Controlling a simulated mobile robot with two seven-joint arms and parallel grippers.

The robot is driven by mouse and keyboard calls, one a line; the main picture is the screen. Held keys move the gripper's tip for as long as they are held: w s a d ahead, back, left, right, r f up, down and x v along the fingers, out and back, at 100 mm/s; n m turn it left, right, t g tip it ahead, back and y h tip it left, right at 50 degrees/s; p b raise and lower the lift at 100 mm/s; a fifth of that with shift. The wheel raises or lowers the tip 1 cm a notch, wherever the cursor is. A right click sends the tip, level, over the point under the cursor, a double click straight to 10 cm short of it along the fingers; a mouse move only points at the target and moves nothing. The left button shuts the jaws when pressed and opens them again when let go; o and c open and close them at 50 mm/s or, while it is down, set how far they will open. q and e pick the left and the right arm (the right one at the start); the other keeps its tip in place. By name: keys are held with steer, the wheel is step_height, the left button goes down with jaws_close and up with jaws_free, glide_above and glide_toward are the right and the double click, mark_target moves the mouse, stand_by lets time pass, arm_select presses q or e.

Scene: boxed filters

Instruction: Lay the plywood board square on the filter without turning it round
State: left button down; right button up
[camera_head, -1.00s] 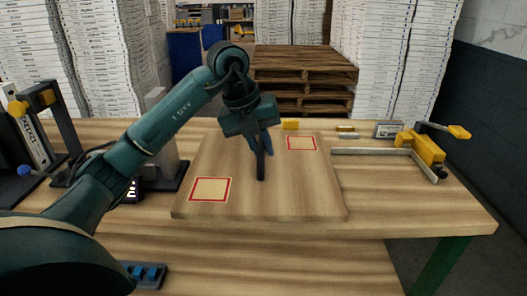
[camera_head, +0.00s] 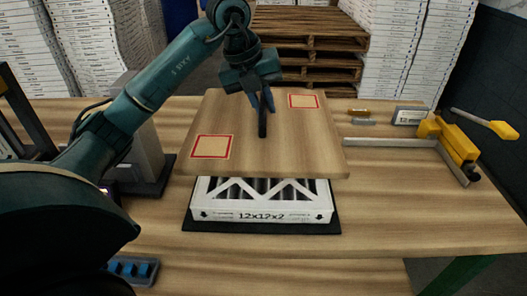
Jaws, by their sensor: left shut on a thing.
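The plywood board (camera_head: 260,158) is a square wooden panel with two red-outlined squares, one at its front left and one at its back right. A dark upright handle stands at its middle. My left gripper (camera_head: 263,108) is shut on this handle. The filter (camera_head: 262,205), a white-framed box marked 12x12x2, shows below the board's front edge. It sits on a dark mat (camera_head: 315,228). The board hides most of the filter, and I cannot tell whether the two touch. My right gripper is not in view.
A yellow clamp (camera_head: 450,142) with a metal bar lies at the right of the table (camera_head: 420,220). A small labelled block (camera_head: 410,115) is behind it. A grey device (camera_head: 145,150) stands at the left. Blue items (camera_head: 130,268) lie at the front left. Pallets (camera_head: 310,50) are behind.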

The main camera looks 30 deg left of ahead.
mark_target(246, 126)
arm_select(q)
steer(key=shift+f+p, duration=0.3)
steer(key=shift+f, duration=4.5)
steer(key=c, duration=1.8)
jaws_free()
steer(key=shift+f, duration=0.25)
steer(key=shift+c, duration=0.2)
steer(key=o, duration=0.4)
steer(key=shift+o, duration=0.2)
steer(key=shift+r, duration=0.15)
steer(key=v, duration=1.2)
